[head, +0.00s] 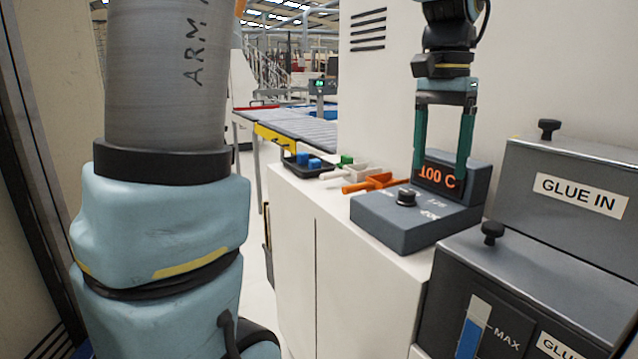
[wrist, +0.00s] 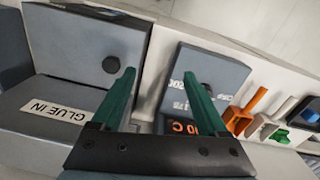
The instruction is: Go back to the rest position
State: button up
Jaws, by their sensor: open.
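My gripper (head: 440,165) hangs pointing down at the right of the head view, its two green fingers apart with nothing between them. It is over the grey control box (head: 405,226), with the orange "100 C" display (head: 440,177) seen between the fingers. The box has a black knob (head: 406,196). In the wrist view the open fingers (wrist: 158,92) reach toward the gap between the control box (wrist: 205,80) and the grey glue unit (wrist: 90,50). Whether the fingers touch the box cannot be told.
The glue unit (head: 560,200) with black knobs stands at the right. An orange scoop (head: 372,183), a white scoop (head: 345,172) and a black tray (head: 303,166) with blue pieces lie left of the control box on the white cabinet (head: 340,270). A roller conveyor (head: 295,127) is behind.

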jog(key=w+a+f+n, duration=0.4)
jog(key=a+f, duration=0.6)
jog(key=a, duration=0.2)
jog(key=s+a+f+n+t, duration=0.2)
jog(key=a+f+n, duration=0.3)
jog(key=a+f, duration=0.5)
jog(key=s+a, duration=0.1)
jog(key=a, duration=0.2)
jog(key=shift+s+a+f, duration=0.15)
jog(key=shift+a+f, duration=0.05)
jog(key=shift+a, duration=0.15)
